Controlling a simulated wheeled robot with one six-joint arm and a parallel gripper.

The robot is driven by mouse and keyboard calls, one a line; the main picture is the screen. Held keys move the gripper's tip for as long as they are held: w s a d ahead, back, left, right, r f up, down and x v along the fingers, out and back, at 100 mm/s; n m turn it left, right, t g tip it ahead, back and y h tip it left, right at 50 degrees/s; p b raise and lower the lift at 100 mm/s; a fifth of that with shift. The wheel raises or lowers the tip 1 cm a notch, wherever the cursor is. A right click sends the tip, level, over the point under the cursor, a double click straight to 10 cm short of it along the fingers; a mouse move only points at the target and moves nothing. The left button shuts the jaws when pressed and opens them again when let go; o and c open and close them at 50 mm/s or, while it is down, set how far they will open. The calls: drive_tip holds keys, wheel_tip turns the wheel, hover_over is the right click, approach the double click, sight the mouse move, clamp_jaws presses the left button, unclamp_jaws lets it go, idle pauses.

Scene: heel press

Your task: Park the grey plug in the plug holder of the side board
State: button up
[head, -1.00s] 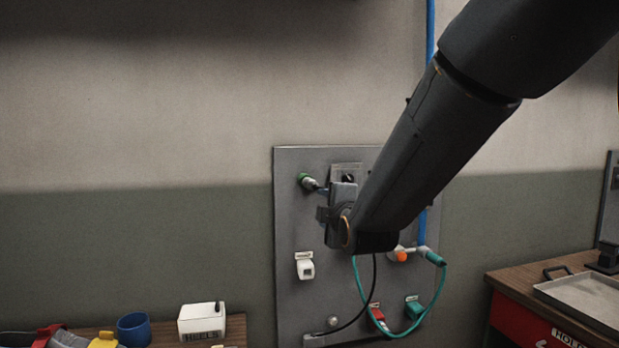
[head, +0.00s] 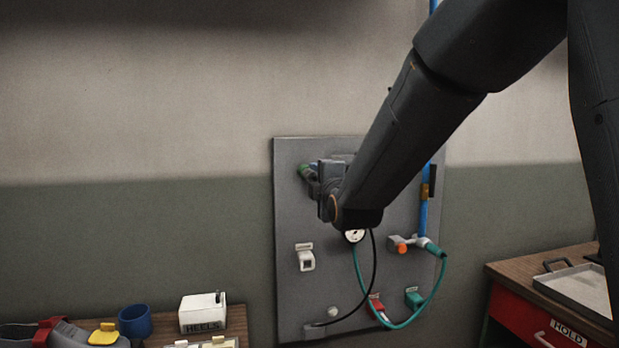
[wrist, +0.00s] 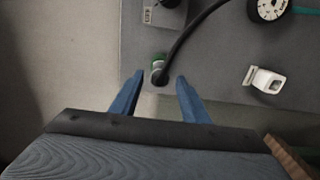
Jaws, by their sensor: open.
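In the head view the green collar (head: 304,171) is at the board's upper left, partly behind my gripper. My gripper (wrist: 159,79) is open, its blue fingers on either side of the plug in the picture, with gaps on both sides. A small white holder (head: 305,259), probably the plug holder, sits lower on the side board (head: 290,215); the wrist view also shows it (wrist: 265,80).
The black cable (head: 371,268) hangs below my wrist. A bench with a HEELS box (head: 202,313) is lower left, a tray (head: 575,290) right.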

drive_tip(key=shift+w+a+b, duration=0.2)
drive_tip(key=shift+w, duration=0.75)
drive_tip(key=shift+w+a+b, duration=0.2)
drive_tip(key=shift+w, duration=0.7)
drive_tip(key=shift+w+a+b, duration=0.2)
drive_tip(key=shift+w, duration=0.75)
clamp_jaws()
drive_tip(key=shift+s, duration=0.1)
drive_tip(key=shift+s+d, duration=0.2)
drive_tip(key=shift+s, duration=0.75)
drive_tip(key=shift+s+d, duration=0.2)
drive_tip(key=shift+s, duration=0.75)
drive_tip(key=shift+s+d, duration=0.2)
drive_tip(key=shift+s, duration=0.75)
drive_tip(key=shift+s, duration=0.2)
